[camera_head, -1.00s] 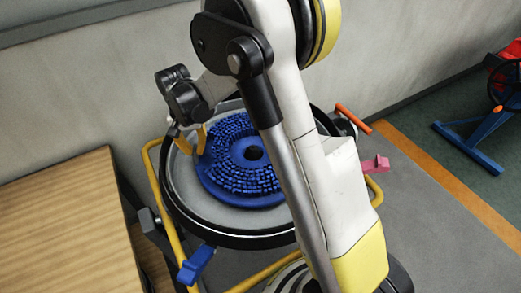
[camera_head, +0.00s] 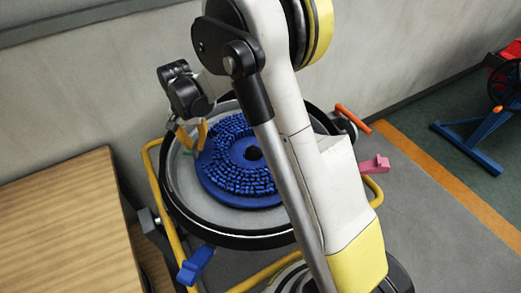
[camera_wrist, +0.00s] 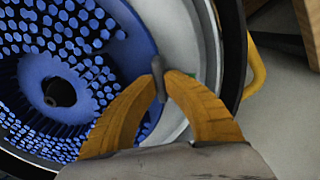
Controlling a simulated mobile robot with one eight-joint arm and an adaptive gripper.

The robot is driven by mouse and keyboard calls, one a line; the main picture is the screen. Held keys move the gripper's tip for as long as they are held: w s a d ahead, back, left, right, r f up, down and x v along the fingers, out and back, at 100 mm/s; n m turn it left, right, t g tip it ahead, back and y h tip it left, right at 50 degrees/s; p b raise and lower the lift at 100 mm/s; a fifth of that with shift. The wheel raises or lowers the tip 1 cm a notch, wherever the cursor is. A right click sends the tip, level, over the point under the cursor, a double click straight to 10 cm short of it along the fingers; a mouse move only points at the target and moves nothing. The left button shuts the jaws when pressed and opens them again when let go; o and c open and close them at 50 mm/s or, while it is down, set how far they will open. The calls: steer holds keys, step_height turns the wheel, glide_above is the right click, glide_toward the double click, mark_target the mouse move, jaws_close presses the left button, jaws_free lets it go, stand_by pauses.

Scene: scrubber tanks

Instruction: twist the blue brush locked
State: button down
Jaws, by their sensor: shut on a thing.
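The blue brush (camera_head: 240,185) is a round disc with blue bristle tufts and a dark centre hole. It lies bristles up inside the round grey tank (camera_head: 180,188), which has a black rim. In the wrist view the brush (camera_wrist: 62,90) fills the left side. My gripper (camera_head: 195,149) is at the brush's left edge, pointing down. In the wrist view my gripper's yellow fingers (camera_wrist: 160,80) are closed on a small grey tab (camera_wrist: 158,72) at the brush's outer edge. My arm hides part of the brush's right side and the tank.
A small green mark (camera_head: 188,153) shows beside the fingers. A blue lever (camera_head: 196,264), an orange handle (camera_head: 353,119) and a pink lever (camera_head: 375,165) stick out around the tank. A wooden table (camera_head: 65,225) stands at left, with the wall behind.

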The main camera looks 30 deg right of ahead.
steer(key=shift+w+d+m, duration=0.45)
steer(key=shift+w+m, duration=0.05)
steer(key=shift+w, duration=0.25)
steer(key=c, duration=1.4)
jaws_free()
steer(key=shift+c, duration=0.2)
step_height(320, 180, up, 12)
steer(key=s+d+r+n+t, duration=0.2)
steer(key=s+r, duration=0.2)
steer(key=s, duration=0.3)
steer(key=s+d+r+n+t, duration=0.2)
steer(key=s+r, duration=0.2)
steer(key=s, duration=0.2)
steer(key=s+d+f+n+t, duration=0.2)
steer(key=s+f+n+t, duration=0.1)
steer(key=s, duration=0.9)
steer(key=shift+s+d, duration=0.15)
steer(key=shift+s, duration=0.15)
